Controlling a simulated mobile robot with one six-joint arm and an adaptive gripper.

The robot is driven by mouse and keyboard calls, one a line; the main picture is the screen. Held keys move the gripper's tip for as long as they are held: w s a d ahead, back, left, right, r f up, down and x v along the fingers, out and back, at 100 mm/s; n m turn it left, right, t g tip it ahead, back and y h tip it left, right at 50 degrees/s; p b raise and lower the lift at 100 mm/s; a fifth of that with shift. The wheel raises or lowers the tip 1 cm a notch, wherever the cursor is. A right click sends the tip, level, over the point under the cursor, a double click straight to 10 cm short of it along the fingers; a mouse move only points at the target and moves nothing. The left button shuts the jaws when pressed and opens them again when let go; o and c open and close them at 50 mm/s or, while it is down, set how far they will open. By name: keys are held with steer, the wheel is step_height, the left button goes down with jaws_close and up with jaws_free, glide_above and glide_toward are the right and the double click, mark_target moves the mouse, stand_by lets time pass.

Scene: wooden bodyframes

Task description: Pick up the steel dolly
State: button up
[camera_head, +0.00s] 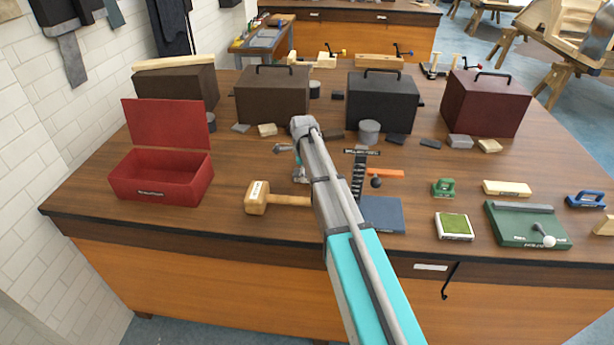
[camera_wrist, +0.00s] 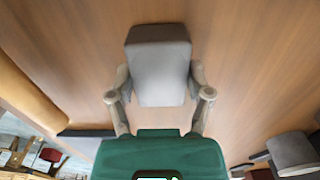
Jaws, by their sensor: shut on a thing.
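The steel dolly (camera_wrist: 158,65) is a plain grey block in the middle of the wrist view. My gripper (camera_wrist: 160,85) has one finger on each side of it and is shut on it. I cannot tell whether the dolly rests on the table or hangs just above it. In the head view my gripper (camera_head: 300,172) is low over the middle of the table, mostly behind my own arm. The dolly cannot be made out for certain there.
A wooden mallet (camera_head: 257,198) lies left of my arm, near an open red box (camera_head: 160,190). Dark cases (camera_head: 272,97) and a grey cylinder (camera_head: 369,131) stand behind.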

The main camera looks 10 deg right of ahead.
steer(key=shift+r, duration=0.15)
stand_by(0.3)
step_height(320, 180, up, 3)
steer(key=p, duration=0.3)
steer(key=shift+f, duration=0.2)
steer(key=shift+s+a+r+p, duration=0.4)
steer(key=shift+s+r+p, duration=1.3)
steer(key=shift+s, duration=0.6)
steer(key=shift+s+a+r+p, duration=0.4)
steer(key=shift+s+r+p, duration=1.25)
steer(key=shift+s, duration=0.6)
steer(key=shift+s+a+r+p, duration=0.4)
steer(key=shift+s+r+p, duration=1.3)
steer(key=shift+s, duration=0.6)
steer(key=shift+f, duration=0.1)
